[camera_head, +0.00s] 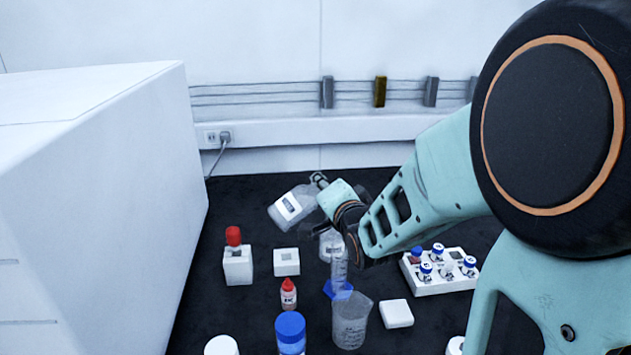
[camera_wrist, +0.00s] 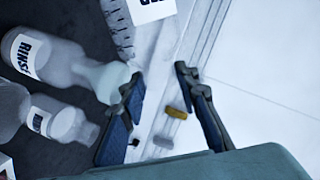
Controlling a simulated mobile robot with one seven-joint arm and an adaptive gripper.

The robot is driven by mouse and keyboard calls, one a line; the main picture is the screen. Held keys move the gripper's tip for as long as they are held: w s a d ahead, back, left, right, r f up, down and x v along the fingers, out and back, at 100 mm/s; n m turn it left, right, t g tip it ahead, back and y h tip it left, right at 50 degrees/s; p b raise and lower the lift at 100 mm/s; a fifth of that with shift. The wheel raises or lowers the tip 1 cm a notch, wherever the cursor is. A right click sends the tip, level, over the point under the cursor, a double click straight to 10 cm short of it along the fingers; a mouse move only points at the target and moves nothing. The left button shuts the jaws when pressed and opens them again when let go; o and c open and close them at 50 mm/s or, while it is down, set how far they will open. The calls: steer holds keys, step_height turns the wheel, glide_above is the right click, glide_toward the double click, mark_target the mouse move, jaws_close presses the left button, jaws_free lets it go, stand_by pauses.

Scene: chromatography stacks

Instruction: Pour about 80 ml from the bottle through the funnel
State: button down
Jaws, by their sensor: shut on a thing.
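My gripper (camera_head: 319,183) is shut on a clear bottle (camera_head: 291,207) with a white label, held tilted above the bench. In the head view its labelled body slants to the lower left of my gripper. In the wrist view, my fingers (camera_wrist: 162,92) stand either side of pale, see-through material, and a printed label (camera_wrist: 150,9) shows at the top edge. A bottle (camera_wrist: 60,62) marked RINSE stands beside the left finger, with a similar labelled shape below it. A graduated cylinder (camera_head: 339,272) with a blue base stands below my gripper. I cannot make out the funnel or any liquid flow.
A clear beaker (camera_head: 351,322), a blue-capped bottle (camera_head: 290,334), a red-tipped dropper bottle (camera_head: 288,295) and a red-topped bottle (camera_head: 238,267) crowd the bench. A vial rack (camera_head: 440,273) stands right. A large white cabinet (camera_head: 95,220) bounds the left.

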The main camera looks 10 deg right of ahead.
steer(key=shift+d+m+y+p, duration=0.2)
steer(key=shift+m+y+p, duration=0.1)
steer(key=shift+m+p, duration=0.5)
stand_by(0.4)
steer(key=shift+w+d+r+p, duration=0.1)
steer(key=shift+r+p, duration=0.05)
steer(key=shift+p, duration=0.5)
steer(key=shift+m+y, duration=0.3)
steer(key=shift+d+m+p, duration=0.1)
steer(key=shift+m+p, duration=0.2)
steer(key=shift+p, duration=0.45)
steer(key=shift+d+f+m+g+y+p, duration=0.25)
steer(key=shift+m+p, duration=0.35)
steer(key=shift+p, duration=0.6)
stand_by(3.9)
